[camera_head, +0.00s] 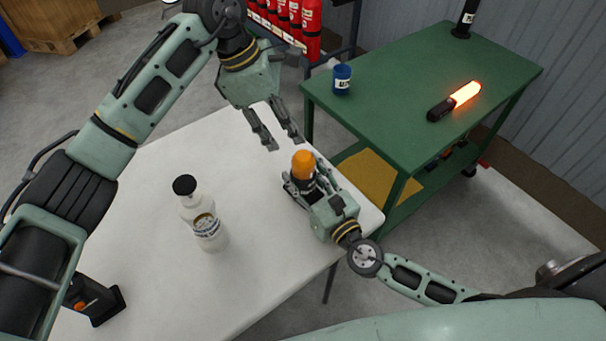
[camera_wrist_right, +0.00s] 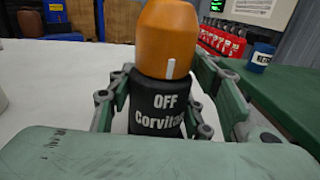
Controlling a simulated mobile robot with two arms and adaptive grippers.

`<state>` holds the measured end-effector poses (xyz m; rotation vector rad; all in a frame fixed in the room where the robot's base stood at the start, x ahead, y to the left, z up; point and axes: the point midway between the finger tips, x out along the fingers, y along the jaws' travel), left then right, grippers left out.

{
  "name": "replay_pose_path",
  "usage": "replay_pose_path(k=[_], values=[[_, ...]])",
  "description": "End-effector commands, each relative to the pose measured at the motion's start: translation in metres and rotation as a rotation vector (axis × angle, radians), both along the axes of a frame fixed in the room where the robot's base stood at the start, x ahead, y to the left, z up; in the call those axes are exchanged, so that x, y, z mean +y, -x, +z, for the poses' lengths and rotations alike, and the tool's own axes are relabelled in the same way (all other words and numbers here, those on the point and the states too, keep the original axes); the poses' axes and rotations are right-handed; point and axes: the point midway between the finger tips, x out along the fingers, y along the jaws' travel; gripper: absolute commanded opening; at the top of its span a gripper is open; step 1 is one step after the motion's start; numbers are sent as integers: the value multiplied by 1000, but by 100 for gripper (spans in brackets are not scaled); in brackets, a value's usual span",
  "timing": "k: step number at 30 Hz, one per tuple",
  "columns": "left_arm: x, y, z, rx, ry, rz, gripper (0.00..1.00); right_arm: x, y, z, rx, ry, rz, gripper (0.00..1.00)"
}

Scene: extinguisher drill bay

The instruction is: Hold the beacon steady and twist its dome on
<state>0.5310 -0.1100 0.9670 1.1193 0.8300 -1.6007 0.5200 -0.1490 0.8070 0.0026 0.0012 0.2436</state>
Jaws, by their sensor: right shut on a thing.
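The beacon has a black base (camera_wrist_right: 155,103) marked "OFF" and "Corvita", and it stands upright on the white table (camera_head: 150,245). The orange dome (camera_head: 303,162) sits on top of the base; it also shows in the right wrist view (camera_wrist_right: 167,38), with a white mark low on its side. I cannot tell whether the dome is fully seated. My right gripper (camera_head: 303,188) is shut on the black base, its fingers on both sides. My left gripper (camera_head: 277,138) is open and empty, above and slightly left of the dome, apart from it.
A clear bottle with a black cap (camera_head: 201,215) stands left on the white table. A black device (camera_head: 95,300) is at its near left. A green cart (camera_head: 420,75) behind holds a blue cup (camera_head: 342,79) and a glowing orange light wand (camera_head: 455,101). Red extinguishers (camera_head: 311,30) stand behind.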

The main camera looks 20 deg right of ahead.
Motion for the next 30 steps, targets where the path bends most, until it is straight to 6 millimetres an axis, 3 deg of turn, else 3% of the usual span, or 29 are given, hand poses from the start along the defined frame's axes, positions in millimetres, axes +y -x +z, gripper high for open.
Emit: replay_pose_path(k=[2, 8, 14, 20, 25, 30], values=[[0, 0, 0, 0, 0, 0, 32, 0, 0, 0, 1, -1, 0, 6], [-13, 3, 6, 2, -60, 23, 50, 0, 0, 0, 1, -1, 0, 5], [-33, 8, 20, -18, -230, 133, 51, 0, 0, 0, 1, -1, 0, 5], [-39, 7, 29, -54, -334, 235, 51, 0, 0, -1, 1, -1, 0, 5], [-39, 7, 15, -57, -348, 252, 51, 0, 0, 0, 1, -1, 0, 5], [-39, 7, -17, -56, -348, 251, 51, 0, 0, 0, 1, -2, 0, 5]])
